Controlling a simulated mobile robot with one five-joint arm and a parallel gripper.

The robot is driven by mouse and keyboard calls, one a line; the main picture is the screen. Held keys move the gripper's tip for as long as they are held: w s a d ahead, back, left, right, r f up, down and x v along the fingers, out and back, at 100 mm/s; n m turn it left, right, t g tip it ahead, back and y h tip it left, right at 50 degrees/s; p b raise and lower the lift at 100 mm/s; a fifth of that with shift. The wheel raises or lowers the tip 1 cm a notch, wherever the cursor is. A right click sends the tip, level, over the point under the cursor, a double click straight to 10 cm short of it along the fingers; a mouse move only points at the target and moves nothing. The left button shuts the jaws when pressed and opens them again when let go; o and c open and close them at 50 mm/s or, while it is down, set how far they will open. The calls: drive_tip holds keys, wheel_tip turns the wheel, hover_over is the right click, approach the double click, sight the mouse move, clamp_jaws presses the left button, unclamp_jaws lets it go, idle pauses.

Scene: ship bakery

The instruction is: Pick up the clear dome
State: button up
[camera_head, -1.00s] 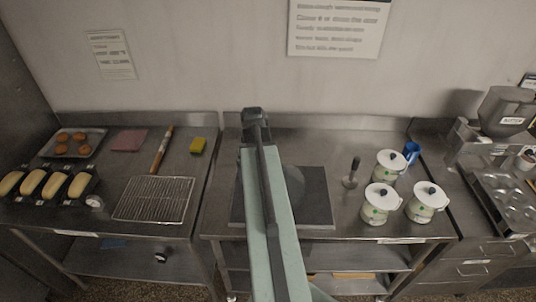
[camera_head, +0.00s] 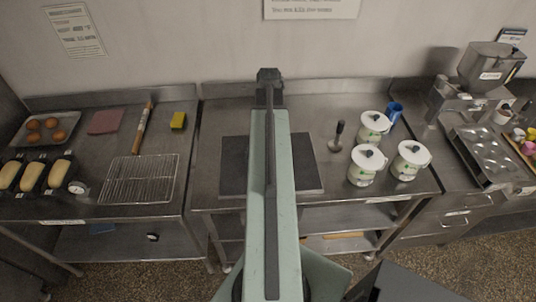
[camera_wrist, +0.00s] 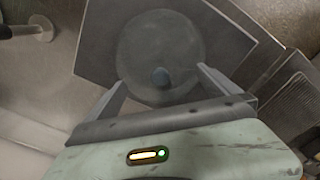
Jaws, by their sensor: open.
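The clear dome (camera_wrist: 160,45) shows in the wrist view as a round see-through shape with a dark knob (camera_wrist: 161,77) at its middle. It rests on a dark square board (camera_wrist: 100,45). My gripper (camera_wrist: 162,78) is open, with its two fingers spread to the left and right of the knob and nothing held. I cannot tell how high the fingers are above the dome. In the head view my arm hides the dome, and the dark board (camera_head: 235,168) shows on both sides of the arm.
Right of the board stand a metal tamper-like tool (camera_head: 337,138), several white lidded canisters (camera_head: 366,166) and a blue cup (camera_head: 394,112). At left are a wire rack (camera_head: 140,180), a rolling pin (camera_head: 143,128), a yellow sponge (camera_head: 178,121) and loaf tins (camera_head: 35,175). A wall rises behind.

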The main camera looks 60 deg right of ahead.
wheel_tip(320, 180, down, 4)
drive_tip(key=shift+r+b, duration=0.2)
drive_tip(key=shift+b, duration=0.85)
drive_tip(key=shift+r, duration=0.2)
drive_tip(key=c, duration=1.2)
drive_tip(key=shift+a+r, duration=0.1)
drive_tip(key=shift+a, duration=0.05)
clamp_jaws()
drive_tip(key=shift+s, duration=0.1)
